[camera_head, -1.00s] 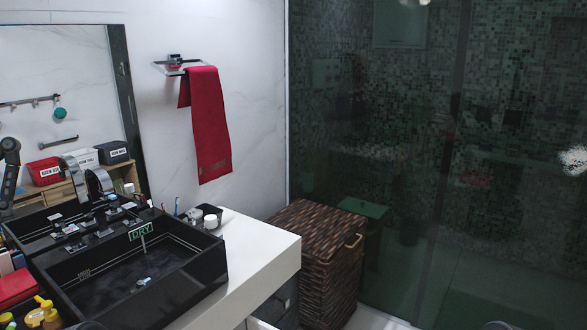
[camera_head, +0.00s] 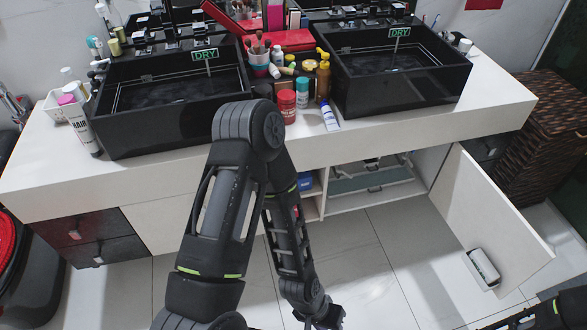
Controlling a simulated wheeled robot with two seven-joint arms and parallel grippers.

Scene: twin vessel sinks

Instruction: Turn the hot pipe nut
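The hot pipe nut cannot be made out. An open cabinet (camera_head: 372,198) under the right sink shows small pipe or valve parts (camera_head: 372,162) near its top, partly hidden by the counter's shadow. My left arm rises in front of the vanity and bends down. My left gripper (camera_head: 326,316) is low over the floor at the bottom edge, in front of and below the cabinet opening. It is dark and partly cut off, so its finger opening is unclear. Part of my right arm shows at the bottom right corner; its gripper is not in view.
Two black vessel sinks (camera_head: 170,100) (camera_head: 400,75) and several bottles stand on the white counter (camera_head: 50,160). A wicker hamper (camera_head: 545,140) is at right. Tiled floor below is clear.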

